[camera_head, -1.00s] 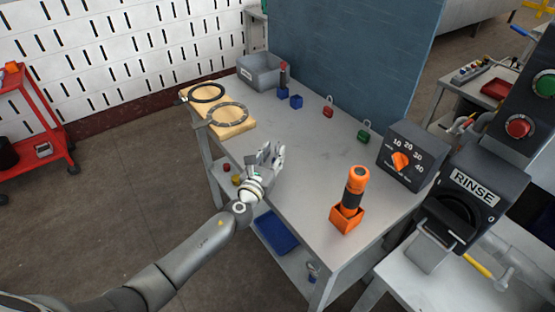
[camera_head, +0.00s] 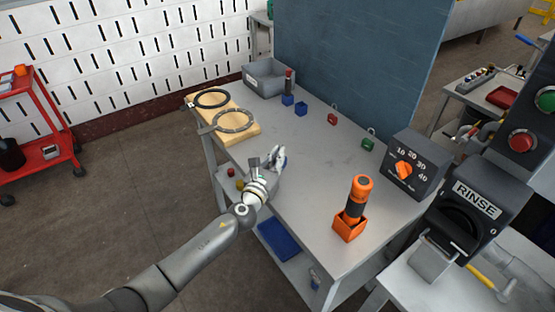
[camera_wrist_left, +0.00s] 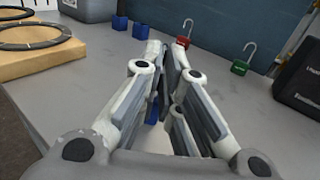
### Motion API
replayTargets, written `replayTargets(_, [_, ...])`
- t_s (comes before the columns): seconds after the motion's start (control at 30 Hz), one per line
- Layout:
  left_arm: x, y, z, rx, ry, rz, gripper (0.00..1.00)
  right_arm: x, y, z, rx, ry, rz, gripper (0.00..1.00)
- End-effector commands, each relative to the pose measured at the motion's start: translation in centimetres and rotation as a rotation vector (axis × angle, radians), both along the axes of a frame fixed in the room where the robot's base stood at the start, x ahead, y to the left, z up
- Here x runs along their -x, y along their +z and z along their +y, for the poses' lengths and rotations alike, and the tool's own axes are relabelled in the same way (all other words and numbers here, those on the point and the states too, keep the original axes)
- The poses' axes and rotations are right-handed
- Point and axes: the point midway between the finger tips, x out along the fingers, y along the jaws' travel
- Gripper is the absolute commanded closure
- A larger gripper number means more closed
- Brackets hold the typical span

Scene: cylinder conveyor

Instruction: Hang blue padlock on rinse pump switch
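My left gripper (camera_head: 274,152) is above the left part of the grey table, and its fingers are close together. In the left wrist view, a small blue body (camera_wrist_left: 152,109), taken as the blue padlock, shows between and below the fingers (camera_wrist_left: 167,50). It is mostly hidden by them, and its shackle cannot be made out. The rinse pump switch, a dark box labelled RINSE (camera_head: 469,208) with a black knob, stands at the right, well apart from the gripper. My right gripper is not in view.
The table (camera_head: 300,190) carries an orange torch in a holder (camera_head: 354,208), a dial box (camera_head: 412,168), a red padlock (camera_head: 332,119), a green padlock (camera_head: 368,144), two blue blocks (camera_head: 301,109), a grey bin (camera_head: 268,77) and a wooden board with rings (camera_head: 243,135). The table's middle is clear.

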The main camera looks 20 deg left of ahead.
Motion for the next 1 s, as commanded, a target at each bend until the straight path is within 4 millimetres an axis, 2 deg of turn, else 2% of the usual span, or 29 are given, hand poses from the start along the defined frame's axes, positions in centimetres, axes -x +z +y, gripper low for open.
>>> replayTargets(0.03, [-0.1,1.4,0.0,-0.001,-0.001,-0.004,1.00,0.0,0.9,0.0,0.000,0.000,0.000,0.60])
replayTargets(0.07, [0.0,1.8,0.0,0.000,-0.001,-0.003,1.00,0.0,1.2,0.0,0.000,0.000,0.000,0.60])
replayTargets(0.2, [2.1,4.5,-0.6,0.000,-0.003,-0.002,1.00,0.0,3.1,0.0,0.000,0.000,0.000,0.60])
replayTargets(0.37, [4.8,7.8,-1.5,0.000,-0.003,-0.003,1.00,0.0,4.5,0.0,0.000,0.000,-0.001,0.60])
replayTargets(0.5, [7.7,8.5,-2.4,0.000,-0.004,0.000,1.00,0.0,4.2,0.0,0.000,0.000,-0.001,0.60])
replayTargets(0.7, [10.9,10.0,-3.4,0.000,-0.002,0.000,1.00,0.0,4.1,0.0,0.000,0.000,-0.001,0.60])
replayTargets(1.0, [13.2,11.1,-4.0,0.000,0.000,-0.001,1.00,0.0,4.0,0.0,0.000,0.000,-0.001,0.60])
